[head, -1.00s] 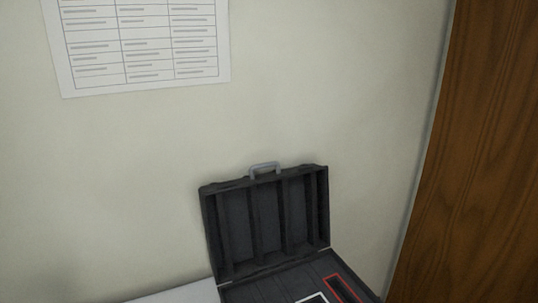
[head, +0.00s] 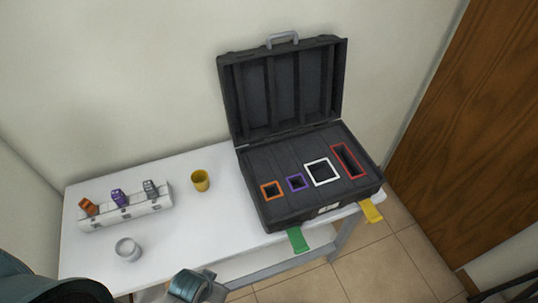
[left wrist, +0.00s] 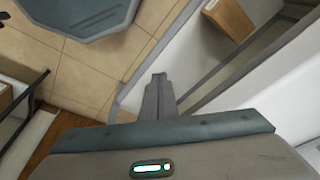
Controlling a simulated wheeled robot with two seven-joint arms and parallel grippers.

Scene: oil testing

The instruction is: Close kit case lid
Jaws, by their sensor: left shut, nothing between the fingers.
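The black kit case (head: 310,190) stands on the right part of the white table. Its lid (head: 285,90) is raised upright near the wall, with a grey handle (head: 282,38) on top. The case base has cutouts framed in orange, purple, white and red. A green latch (head: 298,240) and a yellow latch (head: 371,211) hang open at its front. My left gripper (left wrist: 158,80) is shut and empty in the left wrist view. In the head view my left arm is low at the table's front edge, left of the case. My right gripper is not in view.
A white rack (head: 125,211) with orange, purple and grey items is at the table's left. A yellow cup (head: 200,181) and a grey-white round container (head: 127,249) stand nearby. A wooden door (head: 480,110) is on the right. The tabletop (head: 180,240) between container and case is clear.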

